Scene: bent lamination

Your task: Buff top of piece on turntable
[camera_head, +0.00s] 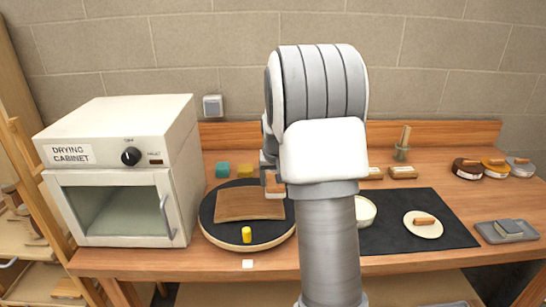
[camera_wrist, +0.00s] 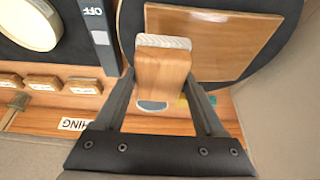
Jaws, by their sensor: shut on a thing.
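The piece, a gently bent brown wooden sheet (camera_head: 250,204), lies on the round black turntable (camera_head: 212,229). In the wrist view the piece (camera_wrist: 215,45) fills part of the turntable (camera_wrist: 130,30) at the upper right. My gripper (camera_wrist: 162,78) is shut on a wooden block (camera_wrist: 163,75) with a pale, ridged pad (camera_wrist: 163,41) on its far side. In the head view the block (camera_head: 274,183) is at the piece's right end; I cannot tell whether the pad touches it. My arm hides the turntable's right side. A yellow peg (camera_head: 246,234) stands at the turntable's front.
A white drying cabinet (camera_head: 120,165) stands left of the turntable. To the right are a black mat (camera_head: 440,238) with a round pale dish (camera_head: 423,225), a grey tray (camera_head: 495,236) and several round tins (camera_head: 467,169) at the back.

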